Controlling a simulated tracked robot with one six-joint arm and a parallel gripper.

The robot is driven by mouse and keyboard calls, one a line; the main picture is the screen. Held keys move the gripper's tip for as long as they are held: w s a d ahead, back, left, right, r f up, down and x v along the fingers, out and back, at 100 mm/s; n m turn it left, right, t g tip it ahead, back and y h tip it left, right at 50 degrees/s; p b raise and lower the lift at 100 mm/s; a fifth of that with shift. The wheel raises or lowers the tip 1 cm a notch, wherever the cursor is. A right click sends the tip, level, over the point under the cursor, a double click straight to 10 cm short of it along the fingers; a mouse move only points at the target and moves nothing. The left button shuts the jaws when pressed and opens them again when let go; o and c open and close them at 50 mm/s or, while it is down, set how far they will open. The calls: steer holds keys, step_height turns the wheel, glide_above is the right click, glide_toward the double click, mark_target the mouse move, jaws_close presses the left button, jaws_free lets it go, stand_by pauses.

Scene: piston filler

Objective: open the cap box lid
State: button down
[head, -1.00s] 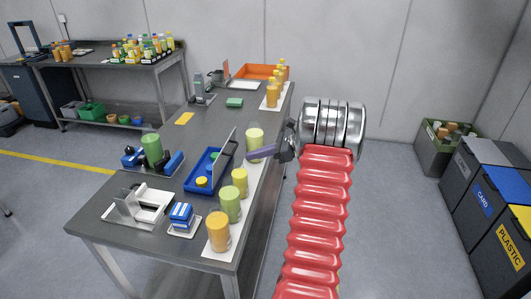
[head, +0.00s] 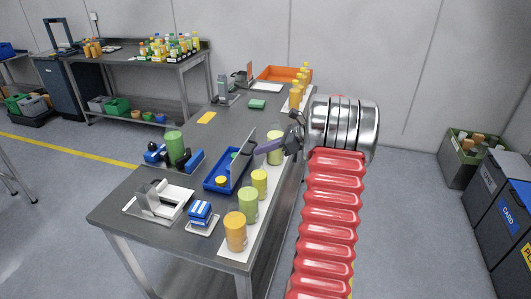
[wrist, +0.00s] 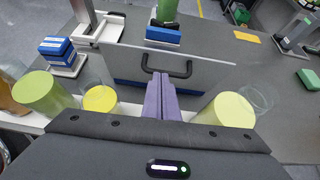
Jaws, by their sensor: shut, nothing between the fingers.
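In the wrist view the lid (wrist: 215,72) spans the picture and carries a black handle (wrist: 186,67). My gripper (head: 257,151) is shut and empty, its purple fingers pointing at the lid from the right. In the wrist view my fingertips (wrist: 160,75) overlap the handle; I cannot tell whether they touch it.
Filled jars stand along the table's right edge: orange (head: 235,231), green (head: 248,205), yellow (head: 259,184) and pale yellow-green (head: 275,150) beside my gripper. A blue block stack (head: 200,212) and a white stand (head: 160,198) are at the front. Mid-table behind the box is mostly clear.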

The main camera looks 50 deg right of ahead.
steer(key=shift+w+a+r, duration=0.3)
steer(key=shift+w+r, duration=0.1)
steer(key=shift+w, duration=0.15)
steer(key=shift+s+d, duration=0.1)
steer(key=shift+s, duration=0.05)
steer(key=s+f+v, duration=0.1)
steer(key=v, duration=1.1)
steer(key=shift+s+d, duration=0.15)
steer(key=shift+d, duration=0.25)
steer(key=shift+f, duration=0.1)
